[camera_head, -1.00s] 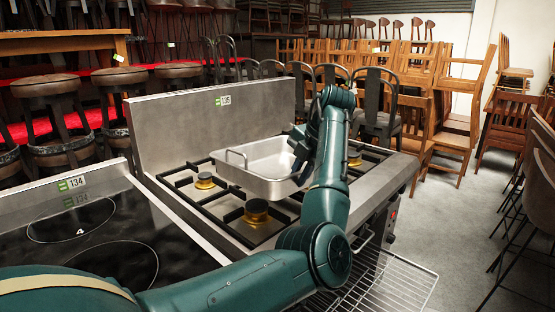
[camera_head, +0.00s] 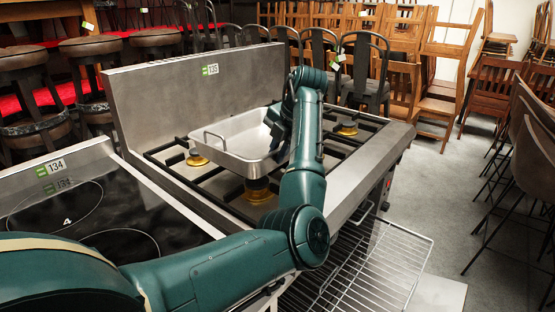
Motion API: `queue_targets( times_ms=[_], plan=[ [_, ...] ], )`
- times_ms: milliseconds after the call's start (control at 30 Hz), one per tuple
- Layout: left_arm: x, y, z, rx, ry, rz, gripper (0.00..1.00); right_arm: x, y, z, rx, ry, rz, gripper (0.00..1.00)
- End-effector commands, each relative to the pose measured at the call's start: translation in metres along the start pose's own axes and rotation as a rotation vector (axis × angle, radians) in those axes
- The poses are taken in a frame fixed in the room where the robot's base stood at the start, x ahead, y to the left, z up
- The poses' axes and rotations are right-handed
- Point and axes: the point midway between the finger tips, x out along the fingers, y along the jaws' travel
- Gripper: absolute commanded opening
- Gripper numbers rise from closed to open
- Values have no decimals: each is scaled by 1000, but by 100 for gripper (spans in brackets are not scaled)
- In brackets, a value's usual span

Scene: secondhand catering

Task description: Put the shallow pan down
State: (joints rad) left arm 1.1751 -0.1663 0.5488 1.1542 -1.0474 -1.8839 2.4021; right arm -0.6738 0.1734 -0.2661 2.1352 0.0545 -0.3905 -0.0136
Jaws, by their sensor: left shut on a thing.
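The shallow pan (camera_head: 238,151) is a silver rectangular metal tray with a loop handle at its left end. It is over the middle of the gas hob (camera_head: 345,185), between the gold burners, and looks about level. My left gripper (camera_head: 276,122) is shut on the pan's right end; my arm hides part of that end and the fingertips are hard to make out. I cannot tell whether the pan's underside touches the black pan supports (camera_head: 210,176). My right gripper is out of view.
The hob has a tall steel back panel (camera_head: 200,95) tagged 135. A black glass hob (camera_head: 110,215) tagged 134 stands at the left. A wire rack (camera_head: 365,265) juts out at the front. Stools and stacked chairs (camera_head: 400,75) fill the back; grey floor lies open at right.

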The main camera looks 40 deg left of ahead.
Motion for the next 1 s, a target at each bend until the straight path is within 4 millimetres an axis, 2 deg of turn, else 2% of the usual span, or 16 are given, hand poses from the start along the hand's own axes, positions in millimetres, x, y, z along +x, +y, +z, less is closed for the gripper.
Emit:
queue_targets(
  times_ms=[100,367,567,767,800,1000],
  plan=[
    [14,-5,0,-3,-4,7,0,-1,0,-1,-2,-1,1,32],
    [31,-12,0,-5,-5,7,0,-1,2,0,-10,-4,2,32],
    [55,-22,0,-4,-4,8,0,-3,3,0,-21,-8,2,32],
    [58,-24,0,-4,-4,6,0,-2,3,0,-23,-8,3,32],
    [61,-27,-1,0,2,-1,14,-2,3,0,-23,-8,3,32],
    [61,-26,0,0,1,-1,31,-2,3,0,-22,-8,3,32]
  ],
)
